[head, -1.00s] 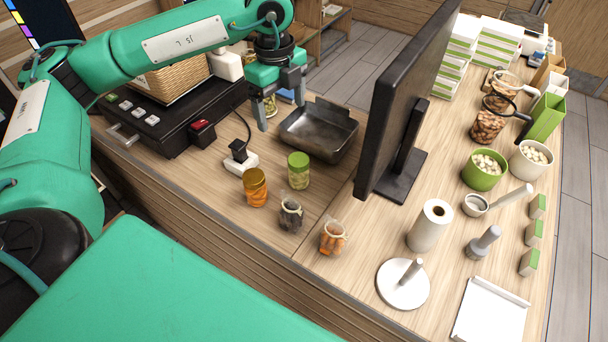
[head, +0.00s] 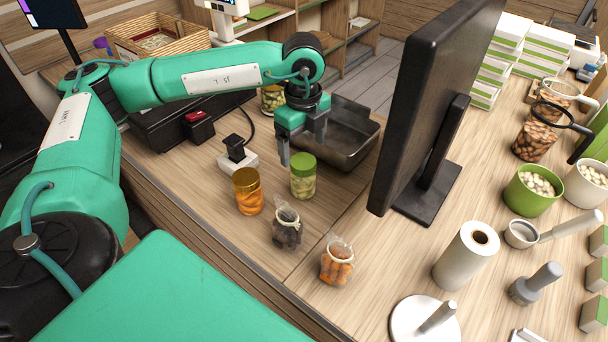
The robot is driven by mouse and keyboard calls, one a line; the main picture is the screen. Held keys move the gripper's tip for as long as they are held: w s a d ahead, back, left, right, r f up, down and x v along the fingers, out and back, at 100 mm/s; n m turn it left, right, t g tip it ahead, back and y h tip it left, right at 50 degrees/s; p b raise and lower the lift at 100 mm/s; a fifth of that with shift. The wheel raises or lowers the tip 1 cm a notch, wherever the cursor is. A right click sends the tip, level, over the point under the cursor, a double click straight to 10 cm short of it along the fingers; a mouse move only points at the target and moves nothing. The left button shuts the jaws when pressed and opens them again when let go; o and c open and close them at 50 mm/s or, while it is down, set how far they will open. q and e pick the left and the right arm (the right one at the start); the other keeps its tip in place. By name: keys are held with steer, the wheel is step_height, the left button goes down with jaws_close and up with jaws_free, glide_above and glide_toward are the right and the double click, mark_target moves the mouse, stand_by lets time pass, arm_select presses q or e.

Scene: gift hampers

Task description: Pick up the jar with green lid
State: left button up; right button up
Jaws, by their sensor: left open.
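The jar with green lid (head: 303,177) stands upright on the wooden counter in the middle of the head view, with pale green contents. My left gripper (head: 302,148) points down just above and behind it, near its lid. Its two fingers are apart, with nothing seen between them. I cannot tell whether a finger touches the lid. My right gripper is not in view.
A jar with a gold lid (head: 248,192) stands close left. A dark bag (head: 287,229) and a bag of orange pieces (head: 337,261) lie in front. A metal tray (head: 352,135) is behind, a monitor (head: 430,110) right, a power socket block (head: 238,157) left.

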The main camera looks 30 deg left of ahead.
mark_target(303, 160)
arm_select(q)
step_height(303, 160, down, 4)
steer(key=shift+f+p, duration=0.1)
steer(key=shift+p, duration=0.25)
steer(key=shift+f+p, duration=0.15)
steer(key=shift+p, duration=0.15)
step_height(303, 160, down, 4)
steer(key=shift+s+f+p, duration=0.1)
steer(key=shift+f+p, duration=0.05)
steer(key=shift+p, duration=0.8)
steer(key=shift+f, duration=0.25)
steer(key=c, duration=1.3)
steer(key=shift+r, duration=0.1)
